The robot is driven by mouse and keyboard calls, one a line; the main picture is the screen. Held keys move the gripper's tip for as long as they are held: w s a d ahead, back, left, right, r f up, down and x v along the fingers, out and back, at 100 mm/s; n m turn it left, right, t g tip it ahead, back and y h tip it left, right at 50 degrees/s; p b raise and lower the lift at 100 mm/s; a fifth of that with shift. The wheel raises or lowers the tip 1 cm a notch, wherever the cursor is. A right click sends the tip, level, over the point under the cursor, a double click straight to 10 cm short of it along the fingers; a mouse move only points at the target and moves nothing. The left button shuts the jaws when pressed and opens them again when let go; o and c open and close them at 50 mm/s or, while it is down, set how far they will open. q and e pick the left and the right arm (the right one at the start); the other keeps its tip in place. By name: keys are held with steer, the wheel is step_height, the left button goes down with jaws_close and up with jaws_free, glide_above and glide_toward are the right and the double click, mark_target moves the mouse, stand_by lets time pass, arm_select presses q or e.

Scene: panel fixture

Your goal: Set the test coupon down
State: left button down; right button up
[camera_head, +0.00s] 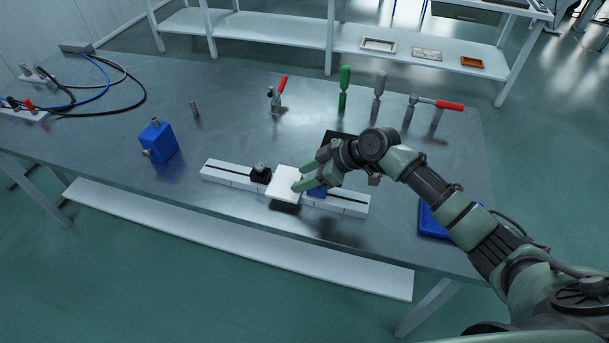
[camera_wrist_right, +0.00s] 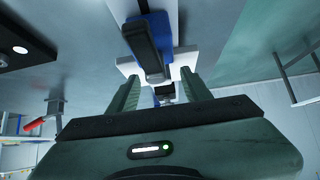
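The test coupon, a flat white plate (camera_head: 286,184), is at the middle of the pale rail fixture (camera_head: 228,176), between a black block (camera_head: 260,174) and a blue part (camera_head: 317,192). My right gripper (camera_head: 303,177) reaches in from the right at the coupon's right side. Its green fingers stand apart. In the right wrist view the coupon (camera_wrist_right: 183,65) shows past the fingertips (camera_wrist_right: 162,88) and extends beyond both fingers; a blue and dark grey part (camera_wrist_right: 150,45) overlaps it. Whether the coupon rests fully on the fixture is unclear. My left gripper is out of view.
A blue box (camera_head: 159,143) stands left on the table. Green (camera_head: 344,90) and grey (camera_head: 379,95) upright tools and red-handled clamps (camera_head: 277,95) stand at the back. A blue tray (camera_head: 432,222) lies right, under my arm. Cables (camera_head: 125,75) lie far left. The table's front left is clear.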

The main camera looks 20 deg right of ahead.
steer(key=shift+r, duration=0.1)
steer(key=b+v, duration=0.1)
steer(key=v, duration=1.1)
steer(key=shift+b, duration=0.35)
